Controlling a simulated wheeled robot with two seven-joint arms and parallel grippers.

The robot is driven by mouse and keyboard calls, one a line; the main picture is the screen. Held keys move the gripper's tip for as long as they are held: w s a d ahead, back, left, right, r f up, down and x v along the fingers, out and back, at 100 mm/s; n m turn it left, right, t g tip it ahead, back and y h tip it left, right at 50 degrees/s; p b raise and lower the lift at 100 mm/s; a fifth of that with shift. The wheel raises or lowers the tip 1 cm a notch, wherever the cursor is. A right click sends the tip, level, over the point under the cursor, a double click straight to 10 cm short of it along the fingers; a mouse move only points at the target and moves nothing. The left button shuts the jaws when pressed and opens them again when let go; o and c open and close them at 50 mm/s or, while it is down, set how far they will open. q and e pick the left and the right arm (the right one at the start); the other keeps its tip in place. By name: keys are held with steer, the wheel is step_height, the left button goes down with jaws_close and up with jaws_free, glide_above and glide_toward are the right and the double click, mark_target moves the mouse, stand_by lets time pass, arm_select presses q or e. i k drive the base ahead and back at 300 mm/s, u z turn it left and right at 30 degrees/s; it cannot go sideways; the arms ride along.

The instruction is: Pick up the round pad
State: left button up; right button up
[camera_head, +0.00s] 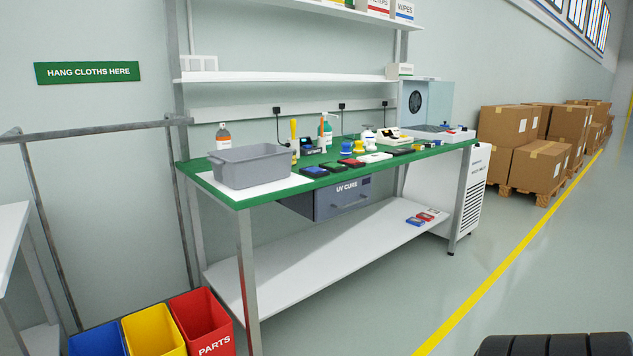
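I cannot make out a round pad for certain. The green-topped workbench (222,190) holds several small items too small to name surely. Among them are a yellow-and-blue knob-like piece (345,147), a white-and-blue one (367,142) and a small yellow one (417,147). Any of these may be a round pad or its holder. Neither of my grippers is in view.
A grey bin (255,168) stands at the bench's left end. Flat coloured cases line the front edge. A UV CURE drawer (343,197) hangs below. Blue, yellow and red bins (203,322) stand at lower left.

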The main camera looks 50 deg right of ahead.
mark_target(346, 152)
steer(key=z, duration=2.4)
steer(key=i, duration=1.5)
steer(key=u, duration=0.45)
steer(key=k, duration=0.5)
steer(key=z, duration=0.55)
steer(key=i, duration=1.2)
steer(key=u, duration=0.2)
